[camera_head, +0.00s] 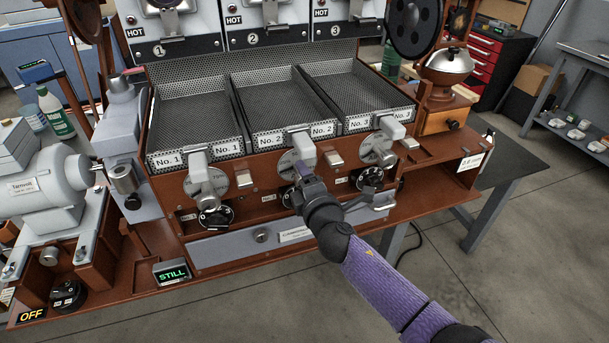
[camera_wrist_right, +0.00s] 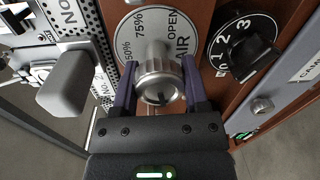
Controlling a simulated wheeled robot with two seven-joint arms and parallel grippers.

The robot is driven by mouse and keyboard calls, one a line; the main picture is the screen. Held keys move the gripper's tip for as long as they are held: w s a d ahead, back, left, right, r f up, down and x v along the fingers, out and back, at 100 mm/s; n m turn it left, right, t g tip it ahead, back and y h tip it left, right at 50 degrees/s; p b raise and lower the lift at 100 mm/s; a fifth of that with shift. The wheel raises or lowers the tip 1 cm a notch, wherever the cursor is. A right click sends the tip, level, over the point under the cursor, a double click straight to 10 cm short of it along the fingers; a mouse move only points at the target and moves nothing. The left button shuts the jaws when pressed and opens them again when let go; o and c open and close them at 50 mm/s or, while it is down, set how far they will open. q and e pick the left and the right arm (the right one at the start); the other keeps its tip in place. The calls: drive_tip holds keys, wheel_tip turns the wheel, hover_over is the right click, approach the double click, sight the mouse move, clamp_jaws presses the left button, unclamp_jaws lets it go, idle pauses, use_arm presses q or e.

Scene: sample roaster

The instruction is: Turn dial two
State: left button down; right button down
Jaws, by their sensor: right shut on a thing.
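In the wrist view my right gripper (camera_wrist_right: 158,90) has its two purple fingers on either side of a ribbed metal knob (camera_wrist_right: 160,78) and is shut on it. The knob stands on a round plate (camera_wrist_right: 135,30) marked 50%, 75%, OPEN and AIR. A black dial (camera_wrist_right: 243,48) numbered 0 to 3 sits just right of the fingers, untouched. In the head view my right gripper (camera_head: 303,174) is at the middle station, below the No. 2 tray (camera_head: 280,111); it hides the knob and most of the black dial there. My left gripper is not in view.
Similar round plates and black dials stand at the left (camera_head: 216,214) and right (camera_head: 370,178) stations. A grey handle (camera_wrist_right: 68,90) juts out close left of my fingers. A grey drawer front (camera_head: 225,249) lies below. Open floor is at the front right.

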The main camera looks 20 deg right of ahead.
drive_tip(key=shift+n, duration=1.8)
drive_tip(key=shift+c, duration=0.5)
unclamp_jaws()
drive_tip(key=s+p, duration=0.2)
drive_tip(key=s, duration=0.8)
drive_tip(key=shift+r+p, duration=0.25)
drive_tip(key=shift+p, duration=0.05)
